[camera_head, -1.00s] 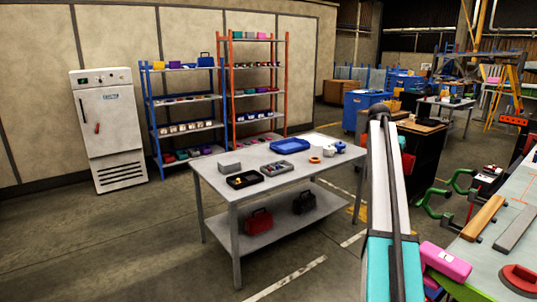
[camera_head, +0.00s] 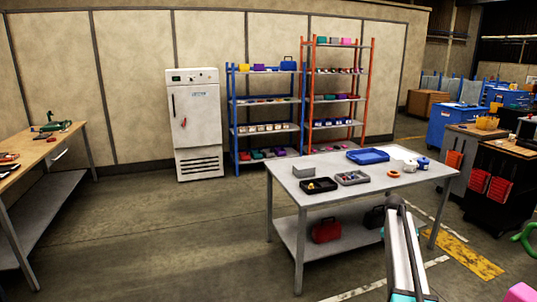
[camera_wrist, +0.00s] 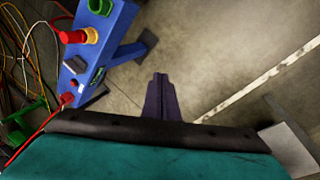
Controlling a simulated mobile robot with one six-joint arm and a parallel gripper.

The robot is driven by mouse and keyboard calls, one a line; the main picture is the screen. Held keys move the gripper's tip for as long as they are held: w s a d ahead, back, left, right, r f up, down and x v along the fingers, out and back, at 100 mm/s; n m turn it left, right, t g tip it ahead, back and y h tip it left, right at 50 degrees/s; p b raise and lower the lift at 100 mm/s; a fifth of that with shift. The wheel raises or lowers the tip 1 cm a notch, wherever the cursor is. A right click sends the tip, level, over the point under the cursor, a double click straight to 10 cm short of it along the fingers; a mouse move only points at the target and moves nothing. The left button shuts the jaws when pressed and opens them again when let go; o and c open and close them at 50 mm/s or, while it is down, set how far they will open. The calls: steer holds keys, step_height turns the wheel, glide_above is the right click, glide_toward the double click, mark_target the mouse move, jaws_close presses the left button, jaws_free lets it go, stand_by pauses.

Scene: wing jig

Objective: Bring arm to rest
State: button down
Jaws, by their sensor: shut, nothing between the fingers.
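My gripper (camera_wrist: 160,98) shows in the wrist view as two dark fingers shut together, with nothing between them. It hangs over bare concrete floor (camera_wrist: 205,65). In the head view part of my arm (camera_head: 403,255), a pale link with a dark cable, stands at the bottom right, in front of the grey table's near right side. I cannot make out the gripper in the head view.
In the wrist view a blue control box (camera_wrist: 97,45) with red and yellow knobs is close, left of the fingers, by loose cables. A grey table (camera_head: 330,205) with trays stands ahead. A wooden workbench (camera_head: 35,155) is at the left. Open floor (camera_head: 170,230) lies between them.

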steer(key=s+a+f+n+g, duration=0.1)
steer(key=s+a+f, duration=0.55)
steer(key=f, duration=0.25)
steer(key=s+a+f+n+g+y, duration=0.1)
steer(key=s+a+f+n, duration=0.1)
steer(key=s+a+f, duration=0.55)
steer(key=s+a+f+n+g, duration=0.1)
steer(key=s+a+f, duration=0.4)
steer(key=a+f, duration=0.45)
steer(key=s+a+f+n, duration=0.1)
steer(key=s+a+f, duration=0.2)
steer(key=s, duration=0.7)
steer(key=s+a+f+n+y, duration=0.1)
steer(key=s+a, duration=0.4)
steer(key=s, duration=0.5)
steer(key=s+a+f+n+y, duration=0.1)
steer(key=s+a+f+n, duration=0.1)
steer(key=s+f, duration=0.4)
steer(key=s+a, duration=0.1)
steer(key=s, duration=0.4)
steer(key=shift+a+g, duration=0.3)
steer(key=shift+a, duration=0.1)
